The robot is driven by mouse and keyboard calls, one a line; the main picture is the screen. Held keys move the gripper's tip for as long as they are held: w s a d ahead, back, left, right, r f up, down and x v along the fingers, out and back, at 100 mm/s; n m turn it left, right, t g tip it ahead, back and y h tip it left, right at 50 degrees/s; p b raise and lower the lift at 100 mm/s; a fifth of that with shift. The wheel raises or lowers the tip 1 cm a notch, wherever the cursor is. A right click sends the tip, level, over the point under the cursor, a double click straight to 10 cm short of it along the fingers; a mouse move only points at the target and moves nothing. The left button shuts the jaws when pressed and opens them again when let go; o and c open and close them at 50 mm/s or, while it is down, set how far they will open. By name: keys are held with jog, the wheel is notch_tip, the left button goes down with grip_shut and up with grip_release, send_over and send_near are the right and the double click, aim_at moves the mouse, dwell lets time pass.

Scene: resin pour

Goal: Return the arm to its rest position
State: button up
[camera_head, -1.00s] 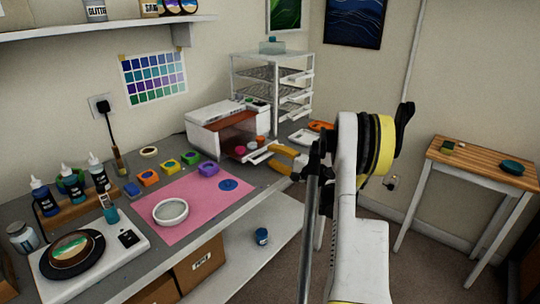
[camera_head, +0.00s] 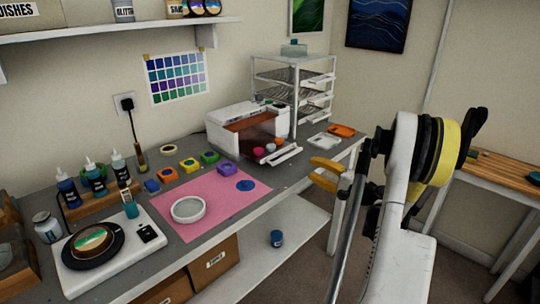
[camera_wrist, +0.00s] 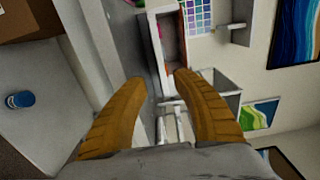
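My gripper (camera_head: 326,173) shows its yellow-orange fingers beside the front edge of the workbench, in the air, partly hidden by my arm. In the wrist view its two fingers (camera_wrist: 156,85) stand apart with nothing held between them. The wrist view looks sideways along the bench towards the white oven-like box (camera_wrist: 166,40) and the wall. My arm rises at the right of the head view, clear of the bench.
The workbench carries a pink mat (camera_head: 225,193), a white ring-shaped dish (camera_head: 188,210), a turntable (camera_head: 92,250) and several colour pots. A white rack (camera_head: 293,85) stands at the back. A small wooden table (camera_head: 505,172) is at the right, partly behind my arm.

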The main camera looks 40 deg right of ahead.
jog(key=w+a+r+n+g, duration=0.1)
jog(key=w+a, duration=0.1)
jog(key=a, duration=0.1)
jog(key=w+a+r+g+y, duration=0.1)
jog(key=a, duration=0.3)
jog(key=w+a+r+n+g+y, duration=0.1)
jog(key=w+a, duration=0.1)
jog(key=a, duration=0.1)
jog(key=shift+w+a+n, duration=0.3)
jog(key=shift+w+a, duration=0.05)
jog(key=shift+a, duration=0.05)
jog(key=a+r+n+g, duration=0.3)
jog(key=a+n+g, duration=0.1)
jog(key=a, duration=1.3)
jog(key=s+a+n+g, duration=0.35)
jog(key=s+a, duration=0.35)
jog(key=a, duration=0.6)
jog(key=s+a+f+n+h, duration=0.1)
jog(key=s+a+n, duration=0.2)
jog(key=s, duration=0.3)
jog(key=s+a+n+h, duration=0.2)
jog(key=s+a+n, duration=0.1)
jog(key=s, duration=0.4)
jog(key=shift+s+a+f+n, duration=0.2)
jog(key=shift+f+n, duration=0.2)
jog(key=shift+n, duration=0.15)
